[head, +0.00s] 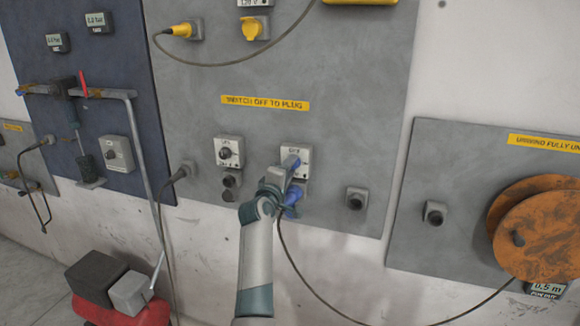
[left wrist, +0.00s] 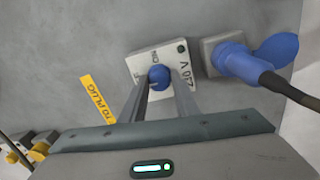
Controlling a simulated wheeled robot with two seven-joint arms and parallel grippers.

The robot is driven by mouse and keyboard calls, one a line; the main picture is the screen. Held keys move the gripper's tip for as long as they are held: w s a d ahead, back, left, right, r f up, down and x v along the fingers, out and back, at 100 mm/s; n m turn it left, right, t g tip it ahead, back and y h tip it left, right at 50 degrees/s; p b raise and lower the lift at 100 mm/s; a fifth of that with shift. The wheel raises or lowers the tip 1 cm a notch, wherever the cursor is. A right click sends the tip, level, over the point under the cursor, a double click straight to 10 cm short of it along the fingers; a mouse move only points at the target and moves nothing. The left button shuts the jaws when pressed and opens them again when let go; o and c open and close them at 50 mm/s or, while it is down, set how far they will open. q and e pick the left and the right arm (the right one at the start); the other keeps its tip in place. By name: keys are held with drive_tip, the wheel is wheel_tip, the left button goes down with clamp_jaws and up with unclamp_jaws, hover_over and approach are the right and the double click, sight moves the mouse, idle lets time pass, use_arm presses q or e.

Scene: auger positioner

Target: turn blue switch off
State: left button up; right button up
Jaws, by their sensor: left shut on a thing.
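The blue switch knob (left wrist: 158,76) sits on a white switch plate (left wrist: 147,60) with "240 V" and "ON" lettering. In the head view the same plate (head: 297,157) is on the grey wall board, and my gripper partly covers the knob. My left gripper (head: 288,168) is at the knob. In the left wrist view its two fingers (left wrist: 157,98) are shut on the knob, one on each side. The knob's exact angle is hard to tell. A blue plug (left wrist: 240,62) with a dark cable sits in a socket beside the plate. My right gripper is out of view.
A second switch plate (head: 229,151) with a dark knob is to the left. A grey socket (head: 356,198) is to the right. A dark cable (head: 300,272) hangs from the blue plug past my arm. An orange reel (head: 545,228) is at far right.

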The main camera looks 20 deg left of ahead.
use_arm(q)
drive_tip(key=shift+r, duration=0.3)
drive_tip(key=o, duration=1)
drive_tip(key=shift+w+f, duration=0.1)
drive_tip(key=shift+f, duration=0.1)
drive_tip(key=s+p, duration=0.9)
drive_tip(key=s, duration=0.8)
drive_tip(key=shift+s+a+f, duration=0.2)
drive_tip(key=shift+a+f, duration=0.1)
drive_tip(key=shift+f, duration=0.1)
